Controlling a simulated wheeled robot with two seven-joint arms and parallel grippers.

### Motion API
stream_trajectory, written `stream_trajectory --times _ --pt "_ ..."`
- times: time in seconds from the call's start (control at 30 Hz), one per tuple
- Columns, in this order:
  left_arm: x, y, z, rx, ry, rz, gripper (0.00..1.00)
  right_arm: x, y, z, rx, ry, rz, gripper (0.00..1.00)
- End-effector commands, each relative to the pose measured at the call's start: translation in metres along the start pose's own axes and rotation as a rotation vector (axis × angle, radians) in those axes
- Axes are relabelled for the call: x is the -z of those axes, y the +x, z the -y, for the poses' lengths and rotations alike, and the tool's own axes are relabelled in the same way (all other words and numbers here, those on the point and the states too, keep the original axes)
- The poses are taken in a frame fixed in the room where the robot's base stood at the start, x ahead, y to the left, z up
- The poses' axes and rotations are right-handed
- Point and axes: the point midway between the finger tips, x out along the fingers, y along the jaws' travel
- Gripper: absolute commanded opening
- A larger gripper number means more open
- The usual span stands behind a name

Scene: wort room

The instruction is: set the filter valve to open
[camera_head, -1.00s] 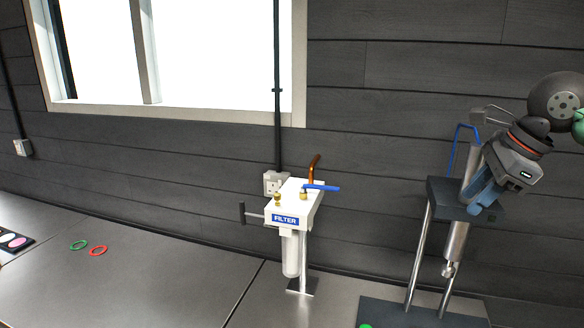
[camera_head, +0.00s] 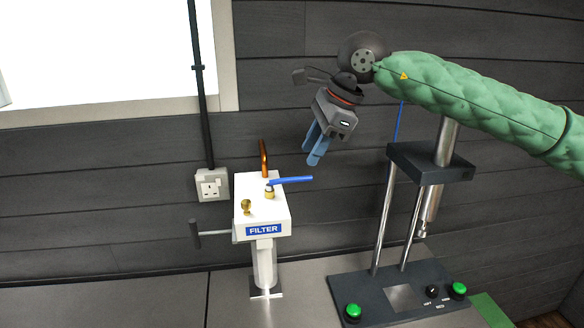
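The white filter housing (camera_head: 263,212) with a blue FILTER label stands on the bench, left of centre. Its blue valve lever (camera_head: 290,180) sits on a brass fitting on top and points right, roughly level. My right gripper (camera_head: 311,156) hangs above and slightly right of the lever in the picture, fingers pointing down and a little left, apart from it. Its two blue fingers are seen obliquely, with nothing visible between them; I cannot tell how far apart they are. My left gripper is out of view.
A copper pipe (camera_head: 264,158) rises behind the lever. A brass knob (camera_head: 246,206) is on the housing's front left; a dark-ended side handle (camera_head: 195,234) sticks out left. A black stand (camera_head: 431,163) with steel posts is close on the right. A wall socket (camera_head: 212,185) is behind.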

Motion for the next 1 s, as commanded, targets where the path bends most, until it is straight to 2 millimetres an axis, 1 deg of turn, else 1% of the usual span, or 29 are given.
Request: stream_trajectory --times 0.03,0.2,0.4,0.57,0.8,0.87,0.9,0.97,1.0 --pt "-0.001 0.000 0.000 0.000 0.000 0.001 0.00 0.000 0.008 -0.001 -0.003 0.000 0.000 0.33" --pt "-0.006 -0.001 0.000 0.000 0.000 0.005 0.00 -0.001 0.033 0.000 -0.002 -0.001 0.000 0.33" --pt "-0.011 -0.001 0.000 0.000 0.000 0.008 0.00 -0.001 0.054 0.000 -0.002 -0.001 0.001 0.33" --pt "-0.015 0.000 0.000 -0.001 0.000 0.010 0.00 0.000 0.061 -0.001 -0.001 -0.001 0.000 0.33" --pt "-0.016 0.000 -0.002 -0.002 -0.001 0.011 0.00 0.000 0.062 -0.001 -0.001 -0.001 0.000 0.33" --pt "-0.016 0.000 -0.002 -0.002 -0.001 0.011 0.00 0.000 0.062 -0.001 -0.001 -0.001 0.000 0.24" --pt "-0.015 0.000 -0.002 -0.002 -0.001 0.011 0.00 0.000 0.062 -0.001 0.000 -0.001 0.000 0.16" --pt "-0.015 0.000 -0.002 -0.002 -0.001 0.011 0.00 0.000 0.062 -0.001 0.000 -0.001 0.000 0.04" --pt "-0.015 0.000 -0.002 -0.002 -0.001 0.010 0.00 0.000 0.062 -0.001 0.000 -0.001 0.000 0.00"
